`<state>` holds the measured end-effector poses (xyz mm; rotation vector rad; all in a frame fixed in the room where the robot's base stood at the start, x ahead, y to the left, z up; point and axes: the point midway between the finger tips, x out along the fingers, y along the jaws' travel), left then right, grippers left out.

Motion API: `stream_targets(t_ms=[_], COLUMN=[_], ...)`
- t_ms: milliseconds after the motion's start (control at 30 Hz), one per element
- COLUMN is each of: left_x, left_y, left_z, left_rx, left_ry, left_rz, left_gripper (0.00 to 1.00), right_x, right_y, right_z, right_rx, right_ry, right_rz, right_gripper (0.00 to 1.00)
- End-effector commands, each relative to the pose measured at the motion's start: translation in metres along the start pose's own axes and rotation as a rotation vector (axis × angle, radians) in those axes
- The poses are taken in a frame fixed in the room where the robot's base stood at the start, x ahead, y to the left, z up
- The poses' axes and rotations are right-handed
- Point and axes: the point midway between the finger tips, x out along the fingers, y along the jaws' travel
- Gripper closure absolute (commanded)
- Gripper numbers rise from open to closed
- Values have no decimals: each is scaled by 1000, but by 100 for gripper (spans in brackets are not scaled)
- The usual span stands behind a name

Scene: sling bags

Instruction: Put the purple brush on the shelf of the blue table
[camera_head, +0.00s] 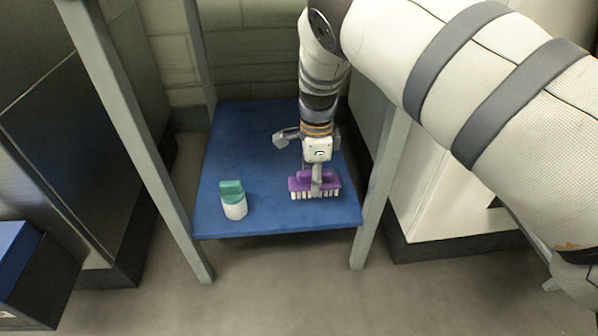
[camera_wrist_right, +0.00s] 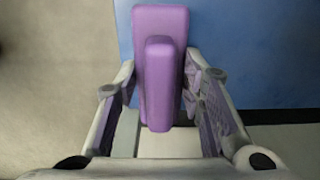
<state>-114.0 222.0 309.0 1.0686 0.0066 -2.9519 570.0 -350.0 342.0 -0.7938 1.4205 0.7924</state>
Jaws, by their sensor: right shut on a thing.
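The purple brush (camera_head: 300,184) with white bristles pointing down is over the front right part of the blue shelf (camera_head: 275,222), between the table's grey legs. My right gripper (camera_head: 317,178) reaches down from above and is shut on the brush. In the right wrist view the brush (camera_wrist_right: 159,85) sits between the two fingers (camera_wrist_right: 165,110), with blue shelf behind it. I cannot tell whether the bristles touch the shelf. My left gripper is not in view.
A teal and white object (camera_head: 233,200) stands on the shelf to the left of the brush. Grey legs (camera_head: 150,165) frame the shelf at left and right (camera_head: 378,200). A blue and black box (camera_head: 30,270) is at lower left. The shelf's back left is clear.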

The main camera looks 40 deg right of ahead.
Motion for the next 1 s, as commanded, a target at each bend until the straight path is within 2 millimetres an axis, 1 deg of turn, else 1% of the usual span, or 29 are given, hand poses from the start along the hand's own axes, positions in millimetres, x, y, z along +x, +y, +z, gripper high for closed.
stream_targets(t_ms=[33,67,233,300,467,600,633,667,700,1000], left_x=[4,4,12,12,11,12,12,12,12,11], left_y=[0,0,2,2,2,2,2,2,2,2], left_z=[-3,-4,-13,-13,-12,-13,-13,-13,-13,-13], left_rx=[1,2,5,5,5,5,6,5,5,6], left_ry=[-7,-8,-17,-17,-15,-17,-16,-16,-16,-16], left_rz=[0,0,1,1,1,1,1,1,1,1], left_gripper=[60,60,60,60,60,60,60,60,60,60], right_x=[12,16,52,55,52,56,56,56,55,55], right_y=[0,0,0,0,0,0,0,0,0,0], right_z=[0,0,0,0,0,0,0,0,0,0], right_rx=[0,-1,-2,-1,-2,-2,-2,-2,-2,-2], right_ry=[1,1,1,0,-1,0,0,0,0,0], right_rz=[2,2,3,-1,-2,-1,-1,-1,-1,-1], right_gripper=[99,99,99,99,99,99,60,53,44,44])
